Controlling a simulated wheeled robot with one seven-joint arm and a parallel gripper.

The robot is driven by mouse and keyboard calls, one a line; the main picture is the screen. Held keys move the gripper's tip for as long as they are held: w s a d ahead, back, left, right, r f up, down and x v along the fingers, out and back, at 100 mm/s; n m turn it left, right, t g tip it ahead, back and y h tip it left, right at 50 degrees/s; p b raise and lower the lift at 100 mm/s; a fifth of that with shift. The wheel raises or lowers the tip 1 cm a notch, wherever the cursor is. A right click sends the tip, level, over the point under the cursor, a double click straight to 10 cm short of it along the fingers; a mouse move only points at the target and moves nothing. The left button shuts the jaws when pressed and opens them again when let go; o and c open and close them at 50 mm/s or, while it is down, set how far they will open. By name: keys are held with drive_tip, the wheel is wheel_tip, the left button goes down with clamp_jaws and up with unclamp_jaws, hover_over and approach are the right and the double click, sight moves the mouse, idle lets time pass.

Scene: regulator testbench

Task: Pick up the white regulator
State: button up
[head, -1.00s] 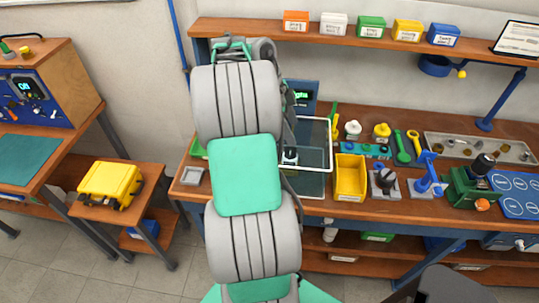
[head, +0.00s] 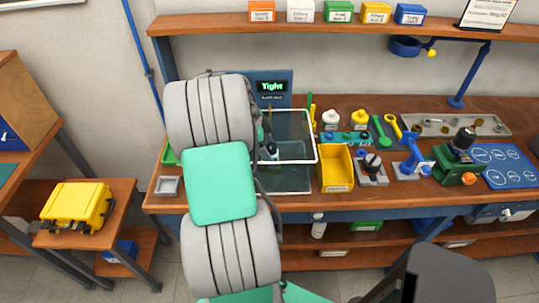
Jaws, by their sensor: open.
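A white-topped regulator (head: 330,120) stands upright on the workbench, right of the clear tank and beside a yellow-topped one. A small dark and pale object (head: 270,152) shows at the tank, partly behind my arm; I cannot tell what it is.
The clear tank (head: 314,142) stands beside my arm, with a display reading "Tight" (head: 272,87) behind it. A yellow bin (head: 336,172) stands in front of the regulators. A shelf (head: 210,25) runs above.

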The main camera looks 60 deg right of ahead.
clamp_jaws()
idle(0.8)
